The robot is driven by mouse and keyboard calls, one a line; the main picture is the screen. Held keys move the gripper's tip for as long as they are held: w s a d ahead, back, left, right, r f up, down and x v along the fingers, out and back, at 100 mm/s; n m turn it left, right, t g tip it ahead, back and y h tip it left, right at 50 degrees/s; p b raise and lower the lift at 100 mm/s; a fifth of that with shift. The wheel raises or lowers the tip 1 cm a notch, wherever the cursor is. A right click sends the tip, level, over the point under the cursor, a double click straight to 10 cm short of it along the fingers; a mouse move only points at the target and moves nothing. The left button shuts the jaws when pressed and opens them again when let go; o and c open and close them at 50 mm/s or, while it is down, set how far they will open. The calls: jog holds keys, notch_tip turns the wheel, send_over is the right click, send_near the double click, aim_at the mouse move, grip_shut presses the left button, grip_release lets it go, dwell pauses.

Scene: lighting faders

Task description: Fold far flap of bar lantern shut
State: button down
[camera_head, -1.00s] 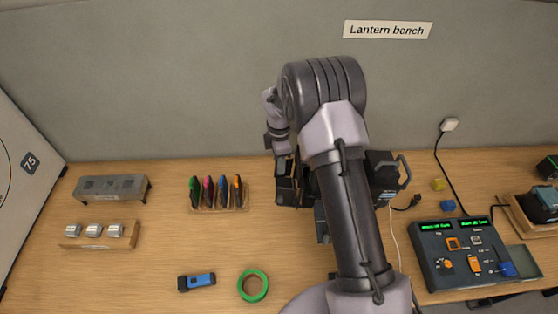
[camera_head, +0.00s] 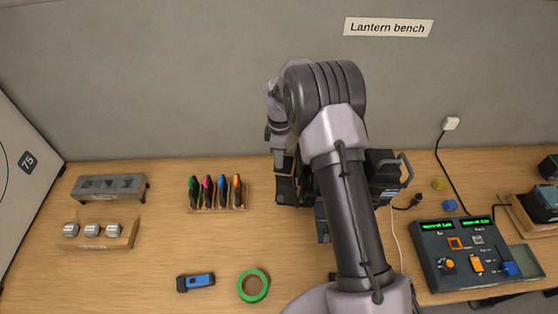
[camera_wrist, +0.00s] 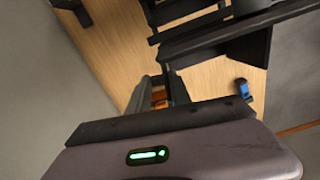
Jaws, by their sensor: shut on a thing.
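The bar lantern (camera_head: 384,172) is a black-bodied lamp with a grey handle, standing on the bench right of centre. My arm's forearm hides much of it. My gripper (camera_head: 286,188) is at the lantern's left side, low over the bench and near the wall. It is shut on a dark flap of the lantern; the exact contact is hard to see. In the wrist view, black lantern parts (camera_wrist: 215,32) cross the top, and my gripper's body with a green light fills the bottom.
A rack of coloured gels (camera_head: 217,194) stands left of my gripper. A control desk (camera_head: 465,258) is at the right. The back wall is close behind. Bench between is clear.

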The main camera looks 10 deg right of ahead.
jog(key=shift+w+d+f+m+g+y+b, duration=0.2)
jog(key=shift+d+m+b, duration=0.65)
jog(key=shift+m, duration=1.85)
jog(key=shift+w+d+r+m+y+b, duration=0.2)
jog(key=shift+d+m+b, duration=0.65)
jog(key=shift+m, duration=1.85)
jog(key=shift+w+d+f+m+g+y+b, duration=0.2)
jog(key=shift+d+m+b, duration=0.6)
jog(key=shift+m, duration=1.9)
jog(key=shift+d+f, duration=0.1)
jog(key=shift+d, duration=0.2)
jog(key=c, duration=1.4)
grip_release()
jog(key=shift+o, duration=0.5)
jog(key=shift+d, duration=0.2)
notch_tip(320, 180, up, 17)
jog(key=w+d+p, duration=0.1)
jog(key=p, duration=0.2)
jog(key=shift+d, duration=0.4)
